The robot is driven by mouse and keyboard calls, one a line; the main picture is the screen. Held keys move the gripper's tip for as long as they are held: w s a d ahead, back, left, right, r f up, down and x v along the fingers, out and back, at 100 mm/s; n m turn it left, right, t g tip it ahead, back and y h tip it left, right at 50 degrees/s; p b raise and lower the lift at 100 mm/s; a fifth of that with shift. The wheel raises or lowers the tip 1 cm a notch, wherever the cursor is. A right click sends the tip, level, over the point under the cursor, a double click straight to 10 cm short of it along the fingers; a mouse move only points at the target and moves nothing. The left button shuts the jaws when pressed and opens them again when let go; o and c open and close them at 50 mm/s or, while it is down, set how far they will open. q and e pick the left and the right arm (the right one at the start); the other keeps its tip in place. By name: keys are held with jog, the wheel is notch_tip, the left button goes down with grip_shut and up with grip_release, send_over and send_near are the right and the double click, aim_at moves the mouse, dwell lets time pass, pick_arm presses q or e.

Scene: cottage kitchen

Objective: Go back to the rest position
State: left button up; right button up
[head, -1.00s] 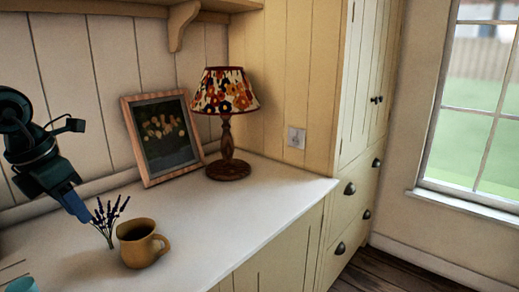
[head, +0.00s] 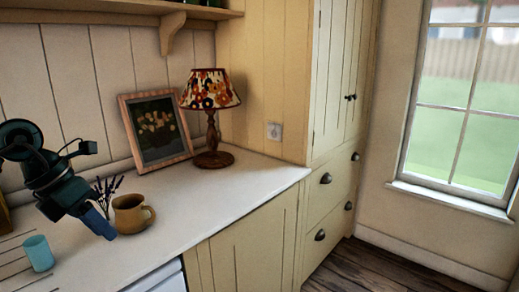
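My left gripper (head: 100,222) comes in from the left over the white counter (head: 215,200). Its blue fingertips point down, just left of the mustard mug (head: 127,215). From this side I cannot tell whether the fingers are apart or together. Lavender sprigs (head: 107,188) show behind the gripper, partly hidden by it and the mug. My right gripper is not in view.
A teal cup (head: 39,253) stands at the front left of the counter. A framed picture (head: 155,130) leans on the back wall beside a floral-shaded lamp (head: 211,90). The counter is clear to the right. Open wooden floor (head: 350,270) lies beyond the cabinets.

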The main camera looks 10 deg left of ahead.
pick_arm(q)
jog(key=w+d+f+n+t+h+p, duration=0.25)
jog(key=d+f+n+t+h, duration=0.55)
jog(key=d+f+n+t, duration=0.75)
jog(key=s+d+f+n+g+y, duration=0.4)
jog(key=f+n, duration=0.4)
jog(key=n, duration=0.2)
jog(key=s+d+f+n+g+y+p, duration=0.1)
jog(key=s+d+f+n+g+y, duration=0.3)
jog(key=s+f+n, duration=0.3)
jog(key=f+n, duration=0.1)
jog(key=n, duration=0.2)
jog(key=shift+s+d+f+n, duration=0.15)
jog(key=shift+s+d+n, duration=0.15)
jog(key=shift+d+n, duration=0.05)
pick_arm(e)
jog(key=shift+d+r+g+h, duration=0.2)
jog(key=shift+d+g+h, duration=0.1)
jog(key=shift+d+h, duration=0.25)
pick_arm(q)
jog(key=shift+a, duration=0.1)
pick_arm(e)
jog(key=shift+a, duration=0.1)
